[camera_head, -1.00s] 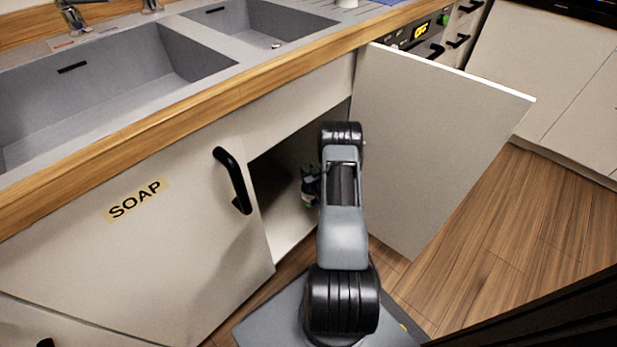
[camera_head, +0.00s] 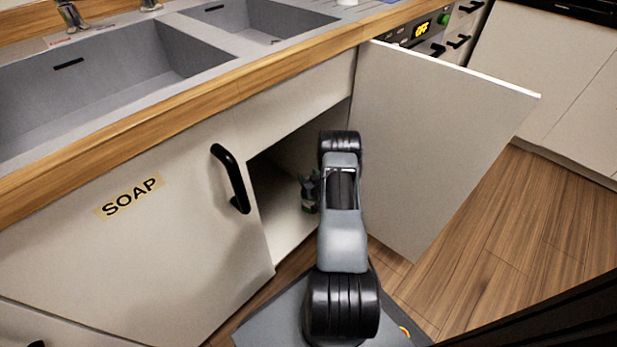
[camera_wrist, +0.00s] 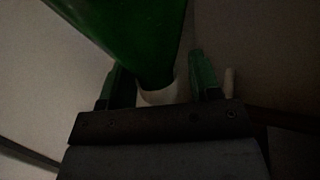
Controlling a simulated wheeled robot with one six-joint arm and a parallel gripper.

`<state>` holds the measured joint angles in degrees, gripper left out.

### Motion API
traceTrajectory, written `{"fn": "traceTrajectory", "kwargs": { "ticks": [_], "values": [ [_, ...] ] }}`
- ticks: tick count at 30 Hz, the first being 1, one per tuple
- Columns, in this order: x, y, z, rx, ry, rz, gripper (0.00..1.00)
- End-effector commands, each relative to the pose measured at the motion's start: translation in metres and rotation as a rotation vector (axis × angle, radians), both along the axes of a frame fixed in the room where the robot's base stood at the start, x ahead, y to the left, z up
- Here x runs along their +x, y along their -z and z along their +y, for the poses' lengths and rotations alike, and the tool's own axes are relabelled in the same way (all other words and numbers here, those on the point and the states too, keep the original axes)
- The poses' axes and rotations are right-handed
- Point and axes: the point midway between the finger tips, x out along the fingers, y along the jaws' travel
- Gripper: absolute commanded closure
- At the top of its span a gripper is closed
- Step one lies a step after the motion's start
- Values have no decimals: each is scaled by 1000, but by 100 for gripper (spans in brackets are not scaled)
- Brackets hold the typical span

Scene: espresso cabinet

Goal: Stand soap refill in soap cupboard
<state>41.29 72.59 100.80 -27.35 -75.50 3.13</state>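The soap refill is a green bottle (camera_wrist: 140,35) with a white neck, between the two fingers of my gripper (camera_wrist: 163,85) in the wrist view. Its neck is near my palm and its body extends away, slightly tilted. A gap shows between the bottle and the right finger, so my gripper looks open around it. In the head view my gripper (camera_head: 310,183) is inside the soap cupboard's opening, with a small dark green part (camera_head: 308,207) beside it. My arm hides much of this. The soap cupboard (camera_head: 280,215) has a left door (camera_head: 130,250) labelled SOAP.
The right door (camera_head: 440,130) stands wide open beside my arm. The black handle (camera_head: 231,178) of the left door is near the opening. The wooden counter edge (camera_head: 200,97) and sink (camera_head: 100,95) are above. Clear wood floor (camera_head: 500,230) lies at the right.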

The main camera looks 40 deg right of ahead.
Motion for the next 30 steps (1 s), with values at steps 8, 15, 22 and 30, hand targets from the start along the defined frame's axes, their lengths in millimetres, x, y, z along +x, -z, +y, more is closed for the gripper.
{"fn": "traceTrajectory", "kwargs": {
  "ticks": [8,15,22,30],
  "values": [
    [0,-5,0,0,0,0,43],
    [-38,-11,9,3,3,3,43],
    [-79,-17,20,3,2,3,43],
    [-109,-21,28,0,1,1,43]
  ]
}}
